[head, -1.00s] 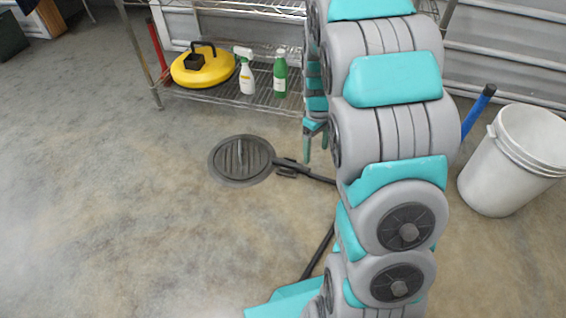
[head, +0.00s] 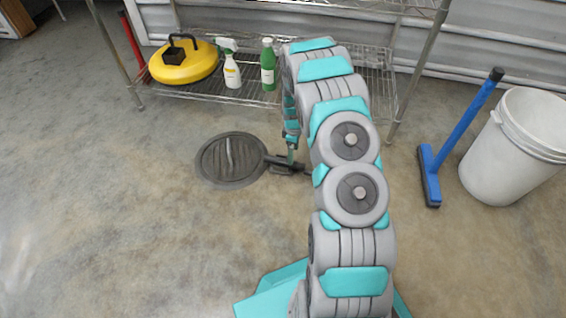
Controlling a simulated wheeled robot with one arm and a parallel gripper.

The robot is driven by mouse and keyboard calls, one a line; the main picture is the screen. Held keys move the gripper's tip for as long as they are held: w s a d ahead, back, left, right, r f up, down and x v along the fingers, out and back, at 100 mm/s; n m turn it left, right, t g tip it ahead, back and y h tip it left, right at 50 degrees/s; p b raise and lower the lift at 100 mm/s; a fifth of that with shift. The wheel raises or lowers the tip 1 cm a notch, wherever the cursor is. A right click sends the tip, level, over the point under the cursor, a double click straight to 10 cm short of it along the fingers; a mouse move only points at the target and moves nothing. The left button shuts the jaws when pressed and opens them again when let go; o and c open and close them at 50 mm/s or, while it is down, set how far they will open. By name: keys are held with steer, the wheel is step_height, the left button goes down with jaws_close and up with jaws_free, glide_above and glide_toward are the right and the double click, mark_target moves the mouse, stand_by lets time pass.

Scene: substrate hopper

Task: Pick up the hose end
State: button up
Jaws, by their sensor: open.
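The black hose end (head: 274,160) lies on the concrete floor at the right edge of a round dark drain cover (head: 231,160). The rest of the hose runs to the right and is hidden behind my arm. My gripper (head: 290,160) points down at the hose, just right of the drain cover. It is small in the picture and partly covered by my arm. The jaws are open; I cannot tell whether the hose lies between them or whether they touch it.
A wire shelf (head: 330,85) stands behind, with a yellow round machine (head: 184,66), a white spray bottle (head: 231,70) and a green bottle (head: 268,66). A blue squeegee broom (head: 455,135) and white bucket (head: 520,145) stand at right. The left floor is clear.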

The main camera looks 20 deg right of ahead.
mark_target(285, 163)
step_height(285, 163, down, 6)
steer(key=shift+w+f+b, duration=0.1)
steer(key=shift+f+b, duration=0.15)
steer(key=shift+b, duration=0.25)
steer(key=shift+r, duration=0.1)
jaws_close()
stand_by(0.4)
